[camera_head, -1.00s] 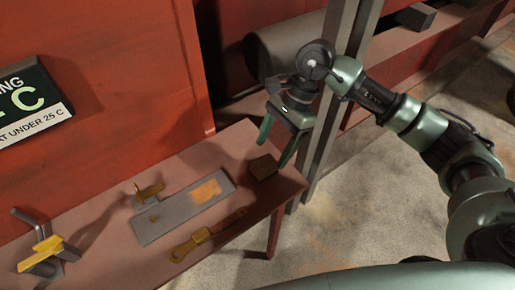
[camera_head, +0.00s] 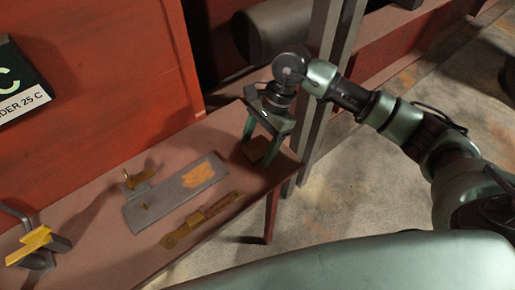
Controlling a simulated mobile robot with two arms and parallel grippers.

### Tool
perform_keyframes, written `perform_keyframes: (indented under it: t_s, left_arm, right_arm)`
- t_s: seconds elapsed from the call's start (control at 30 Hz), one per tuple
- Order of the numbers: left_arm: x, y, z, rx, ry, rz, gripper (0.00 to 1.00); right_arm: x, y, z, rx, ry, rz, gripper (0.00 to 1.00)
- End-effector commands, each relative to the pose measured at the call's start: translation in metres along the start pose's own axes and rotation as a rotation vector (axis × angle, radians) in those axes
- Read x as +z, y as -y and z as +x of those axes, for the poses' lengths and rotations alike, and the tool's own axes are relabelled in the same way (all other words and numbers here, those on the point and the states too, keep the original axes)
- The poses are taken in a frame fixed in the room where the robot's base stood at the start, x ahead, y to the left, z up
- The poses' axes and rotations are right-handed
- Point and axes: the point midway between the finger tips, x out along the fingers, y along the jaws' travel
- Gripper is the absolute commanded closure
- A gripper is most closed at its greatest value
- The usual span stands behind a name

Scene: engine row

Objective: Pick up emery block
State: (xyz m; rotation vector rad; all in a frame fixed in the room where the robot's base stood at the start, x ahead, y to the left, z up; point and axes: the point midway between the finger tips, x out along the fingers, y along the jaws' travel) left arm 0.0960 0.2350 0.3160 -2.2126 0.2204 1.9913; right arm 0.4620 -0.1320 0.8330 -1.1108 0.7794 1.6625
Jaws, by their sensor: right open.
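The emery block appears to be the small dark brown block (camera_head: 256,150) at the right end of the reddish-brown table (camera_head: 100,212). My right gripper (camera_head: 257,151) points down at it from above. Its green fingers are open, one on each side of the block in the picture. I cannot tell whether either finger touches it. My left gripper is out of view.
A grey plate (camera_head: 153,204) with an orange patch lies left of the block. A brown strap-like tool (camera_head: 200,219) lies in front. A yellow and grey tool (camera_head: 34,246) stands far left. A grey post (camera_head: 325,85) rises behind my right arm.

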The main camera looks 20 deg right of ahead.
Motion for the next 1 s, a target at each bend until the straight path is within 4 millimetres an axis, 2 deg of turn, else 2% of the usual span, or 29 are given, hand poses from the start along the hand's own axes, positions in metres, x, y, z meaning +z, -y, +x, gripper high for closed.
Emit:
perform_keyframes:
  t_s: [0.03, 0.07, 0.2, 0.27, 0.3, 0.67, 0.87, 1.0]
  left_arm:
    - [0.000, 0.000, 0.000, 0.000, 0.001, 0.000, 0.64]
    - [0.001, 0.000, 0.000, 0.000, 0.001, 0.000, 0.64]
    - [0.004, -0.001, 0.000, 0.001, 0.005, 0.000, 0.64]
    - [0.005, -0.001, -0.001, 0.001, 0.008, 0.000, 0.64]
    - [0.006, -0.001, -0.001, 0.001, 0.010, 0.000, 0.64]
    - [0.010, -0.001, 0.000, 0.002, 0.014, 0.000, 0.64]
    - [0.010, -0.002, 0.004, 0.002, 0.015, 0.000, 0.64]
    - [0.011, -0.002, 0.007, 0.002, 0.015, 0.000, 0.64]
  right_arm:
    - [0.000, 0.000, -0.001, 0.000, 0.000, 0.000, 0.34]
    - [0.000, 0.000, -0.001, 0.000, 0.000, 0.000, 0.39]
    - [0.000, 0.000, -0.001, 0.000, 0.000, 0.000, 0.78]
    - [0.000, 0.000, -0.001, 0.000, 0.000, 0.000, 0.95]
    - [0.000, 0.000, -0.001, 0.000, 0.000, 0.000, 1.00]
    - [0.003, 0.001, -0.007, -0.001, 0.000, -0.002, 1.00]
    - [0.013, 0.001, -0.032, -0.004, -0.001, -0.004, 1.00]
    - [0.026, 0.002, -0.065, -0.007, -0.001, -0.005, 1.00]
